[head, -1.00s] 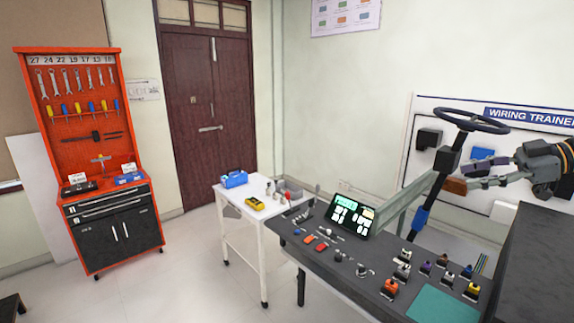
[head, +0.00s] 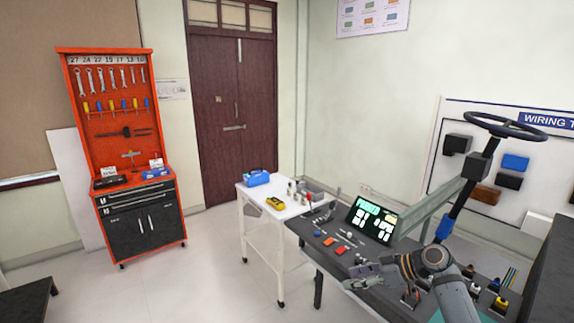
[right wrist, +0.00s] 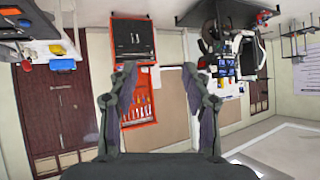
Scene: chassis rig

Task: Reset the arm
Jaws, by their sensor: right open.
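My right gripper (head: 358,277) is in the lower middle of the head view, over the dark workbench (head: 322,262). Its arm comes in from the lower right and hides part of the bench. In the right wrist view its two fingers (right wrist: 158,72) stand wide apart with nothing between them. That view shows the room upside down, with the orange tool cabinet (right wrist: 133,38) beyond the fingers. My left gripper is not in view.
The bench carries a lit screen (head: 371,220) and several small parts. A steering wheel (head: 505,126) on a column stands right, before the wiring board (head: 440,173). A white cart (head: 272,212) stands left of the bench. Open floor lies front left.

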